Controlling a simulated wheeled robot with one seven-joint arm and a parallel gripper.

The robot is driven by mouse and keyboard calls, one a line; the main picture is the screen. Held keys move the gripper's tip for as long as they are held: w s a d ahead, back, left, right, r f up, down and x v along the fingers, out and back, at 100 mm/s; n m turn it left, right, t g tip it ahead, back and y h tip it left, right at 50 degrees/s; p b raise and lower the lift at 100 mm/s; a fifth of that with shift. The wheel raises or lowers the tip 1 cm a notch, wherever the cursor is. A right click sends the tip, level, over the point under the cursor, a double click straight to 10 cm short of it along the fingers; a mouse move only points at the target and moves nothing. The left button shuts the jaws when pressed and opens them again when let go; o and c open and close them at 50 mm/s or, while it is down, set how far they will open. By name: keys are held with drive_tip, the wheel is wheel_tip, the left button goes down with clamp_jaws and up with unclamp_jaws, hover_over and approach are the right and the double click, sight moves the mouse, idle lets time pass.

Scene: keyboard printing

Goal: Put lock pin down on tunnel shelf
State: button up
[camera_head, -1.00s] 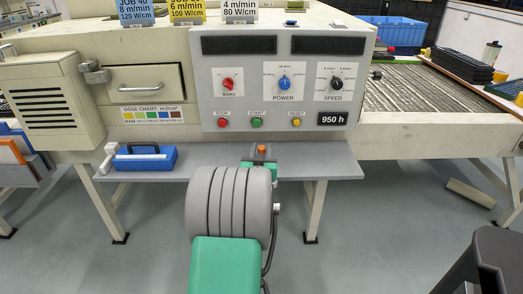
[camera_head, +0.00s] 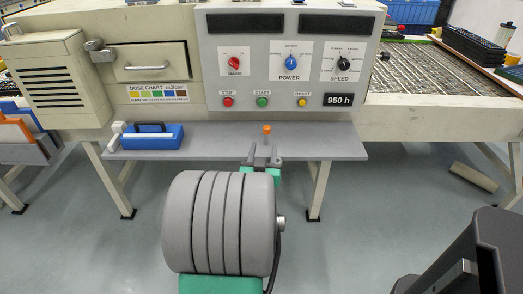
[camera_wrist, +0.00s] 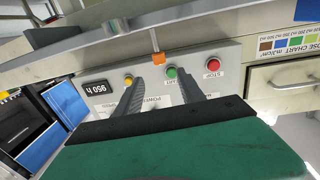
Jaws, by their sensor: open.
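The lock pin, with an orange head (camera_head: 267,129), stands upright on the grey tunnel shelf (camera_head: 220,141), right of its middle. In the wrist view, which is turned upside down, the orange head (camera_wrist: 158,58) and its thin shaft show against the shelf edge (camera_wrist: 100,38). My gripper (camera_head: 263,150) is at the shelf's front edge, just in front of the pin. My arm hides part of the area under the shelf.
A blue case with a white bar (camera_head: 152,137) lies on the shelf's left part. The control panel (camera_head: 288,60) with knobs and buttons rises behind the shelf. The shelf right of the pin is clear. A dark grey object (camera_head: 475,255) stands at the lower right.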

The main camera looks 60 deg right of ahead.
drive_tip(key=w+a+f+n+t+y, duration=0.1)
drive_tip(key=w+a+f+n+y, duration=0.15)
drive_tip(key=w+a+y, duration=0.55)
drive_tip(key=w+a+f+n+t+y, duration=0.1)
drive_tip(key=w+a+f+n+y, duration=0.2)
drive_tip(key=w+a, duration=0.95)
drive_tip(key=s+a+n+g+y, duration=0.3)
drive_tip(key=s+a+n, duration=0.1)
drive_tip(key=a, duration=0.8)
drive_tip(key=s+a+r+n+g+y, duration=0.1)
drive_tip(key=s+a+n+g+y, duration=0.1)
drive_tip(key=s+a, duration=0.5)
drive_tip(key=a+n+g, duration=0.1)
drive_tip(key=a+n, duration=0.1)
drive_tip(key=a, duration=0.4)
drive_tip(key=shift+s+a+r+y, duration=0.15)
drive_tip(key=shift+a+r+y, duration=0.1)
drive_tip(key=shift+y, duration=0.15)
drive_tip(key=shift+d, duration=0.1)
drive_tip(key=shift+c, duration=0.6)
